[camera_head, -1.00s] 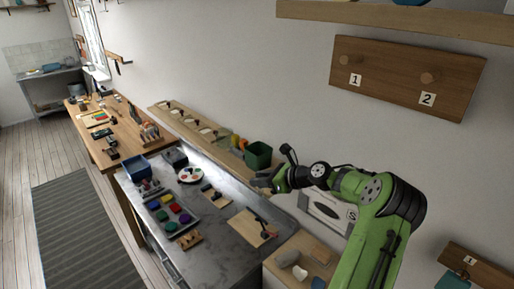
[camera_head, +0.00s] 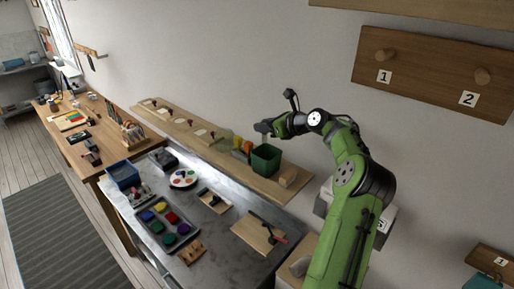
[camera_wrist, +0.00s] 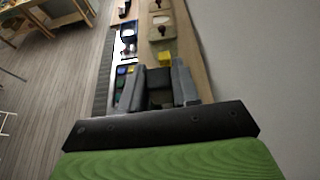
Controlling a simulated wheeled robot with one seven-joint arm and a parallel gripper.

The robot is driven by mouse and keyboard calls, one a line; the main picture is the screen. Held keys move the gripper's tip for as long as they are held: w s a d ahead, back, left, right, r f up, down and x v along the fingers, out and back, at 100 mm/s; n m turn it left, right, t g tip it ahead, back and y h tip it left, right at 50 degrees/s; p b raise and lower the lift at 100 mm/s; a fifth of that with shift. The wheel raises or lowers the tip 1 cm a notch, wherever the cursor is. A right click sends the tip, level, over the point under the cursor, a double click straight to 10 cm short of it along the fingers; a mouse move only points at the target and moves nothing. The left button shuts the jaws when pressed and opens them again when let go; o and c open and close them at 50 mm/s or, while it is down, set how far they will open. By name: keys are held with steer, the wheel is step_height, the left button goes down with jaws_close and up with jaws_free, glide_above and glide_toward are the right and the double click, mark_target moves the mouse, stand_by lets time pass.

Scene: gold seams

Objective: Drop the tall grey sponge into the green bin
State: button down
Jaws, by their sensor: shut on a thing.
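The green bin (camera_head: 266,160) stands on the long wooden ledge against the wall, its opening facing up. My gripper (camera_head: 264,131) is above the bin, towards its back left rim. In the wrist view, my gripper (camera_wrist: 159,90) is shut on a grey piece (camera_wrist: 158,77) held between its two grey fingers. I take this to be the tall grey sponge; only a small pale part of it (camera_head: 265,139) shows below the fingers in the head view. The sponge's lower end and its exact place over the opening are hard to tell.
The grey worktop below holds a paint tray (camera_head: 168,222) and a wooden board (camera_head: 258,236). The wall rises close behind the ledge.

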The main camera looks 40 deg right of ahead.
mark_target(266, 137)
steer(key=f, duration=0.2)
steer(key=s+f, duration=0.1)
steer(key=f, duration=0.1)
steer(key=shift+s, duration=0.15)
steer(key=f, duration=0.5)
steer(key=shift+w+f, duration=0.1)
steer(key=shift+w, duration=0.25)
steer(key=shift+s, duration=0.15)
steer(key=shift+f, duration=0.6)
steer(key=c, duration=1.1)
jaws_free()
